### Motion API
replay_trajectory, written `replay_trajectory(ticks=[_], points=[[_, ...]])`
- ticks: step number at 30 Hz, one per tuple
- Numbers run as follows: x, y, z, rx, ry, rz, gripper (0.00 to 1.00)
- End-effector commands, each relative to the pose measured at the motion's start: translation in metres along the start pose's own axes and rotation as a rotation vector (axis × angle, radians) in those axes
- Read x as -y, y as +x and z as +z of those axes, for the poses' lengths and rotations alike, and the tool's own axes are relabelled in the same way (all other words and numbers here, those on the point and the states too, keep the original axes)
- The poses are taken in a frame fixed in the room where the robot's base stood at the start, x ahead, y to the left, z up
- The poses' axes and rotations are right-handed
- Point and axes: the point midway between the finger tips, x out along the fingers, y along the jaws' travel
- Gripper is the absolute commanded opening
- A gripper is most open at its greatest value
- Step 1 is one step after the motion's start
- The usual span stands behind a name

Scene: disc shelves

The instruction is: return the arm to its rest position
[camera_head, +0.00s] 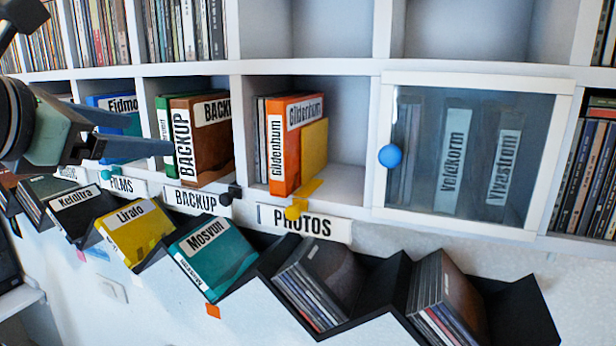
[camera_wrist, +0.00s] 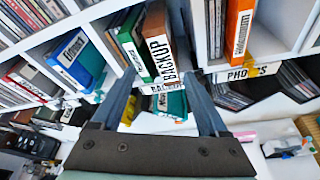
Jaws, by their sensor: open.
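My gripper (camera_head: 140,132) reaches in from the left in the head view, in front of the shelf wall. In the wrist view my gripper (camera_wrist: 165,92) has its two dark fingers spread apart, with nothing between them. Past the fingers stands the brown BACKUP case (camera_wrist: 156,50), which also shows in its compartment in the head view (camera_head: 212,150). In the head view the fingertips overlap the left edge of the BACKUP compartment; whether they touch anything I cannot tell.
Right of it stand an orange Gildenhum case (camera_head: 284,150) and a closed glass door (camera_head: 470,150) with a blue knob (camera_head: 390,156). Below, a black zigzag rack (camera_head: 375,285) holds a yellow Liralo case (camera_head: 134,232) and a teal Mosvun case (camera_head: 212,255). A white surface is at lower left.

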Motion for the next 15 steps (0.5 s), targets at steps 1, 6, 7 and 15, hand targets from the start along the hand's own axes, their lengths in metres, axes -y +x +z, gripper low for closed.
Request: replay_trajectory(ticks=[1, 6, 7, 15], points=[[0.012, 0.015, -0.007, 0.016, 0.131, 0.045, 0.77], [0.035, 0.037, -0.002, 0.045, 0.607, 0.237, 0.77], [0.04, 0.039, 0.0, 0.045, 0.691, 0.273, 0.77], [0.099, 0.035, 0.022, -0.023, 1.441, 0.629, 0.77]])
